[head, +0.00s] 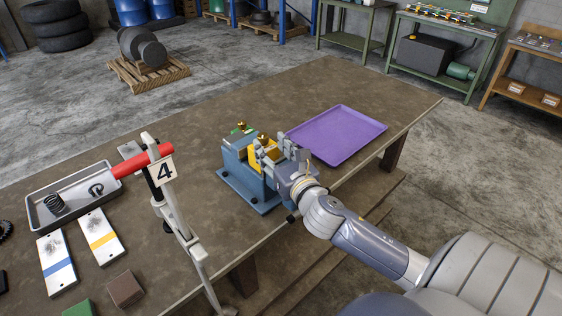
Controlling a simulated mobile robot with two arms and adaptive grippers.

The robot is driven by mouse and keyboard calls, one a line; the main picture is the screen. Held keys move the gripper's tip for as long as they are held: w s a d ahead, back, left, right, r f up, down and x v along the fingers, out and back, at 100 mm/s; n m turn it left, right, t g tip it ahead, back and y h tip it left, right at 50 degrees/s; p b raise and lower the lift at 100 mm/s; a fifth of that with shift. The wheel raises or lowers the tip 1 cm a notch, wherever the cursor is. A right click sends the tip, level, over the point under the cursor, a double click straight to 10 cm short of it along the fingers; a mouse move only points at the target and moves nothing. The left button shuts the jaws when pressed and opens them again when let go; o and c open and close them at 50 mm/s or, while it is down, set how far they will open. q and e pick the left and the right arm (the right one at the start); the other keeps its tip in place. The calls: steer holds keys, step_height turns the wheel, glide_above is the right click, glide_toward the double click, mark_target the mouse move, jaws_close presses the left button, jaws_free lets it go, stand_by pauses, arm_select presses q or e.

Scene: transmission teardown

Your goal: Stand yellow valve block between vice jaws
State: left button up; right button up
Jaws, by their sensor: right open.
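The yellow valve block (255,155) is at the blue vice (236,158) in the middle of the table, and it looks upright between the jaws. My right gripper (269,151) reaches in from the right and is open around or right beside the block. Its fingers hide part of the block and the near jaw, so I cannot tell whether they touch it or how deep the block sits. My left gripper is not in view.
A purple tray (372,124), empty, lies right of the vice. At left are a grey tray (38,216) with a spring, two striped plates and a stand (176,220) with a red cylinder (141,161) and a "4" card. Bare tabletop lies behind the vice.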

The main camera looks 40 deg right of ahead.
steer(key=v, duration=0.4)
steer(key=shift+s+b, duration=0.1)
steer(key=shift+b, duration=0.3)
steer(key=shift+s+r, duration=0.15)
steer(key=shift+s, duration=0.15)
steer(key=shift+a, duration=0.1)
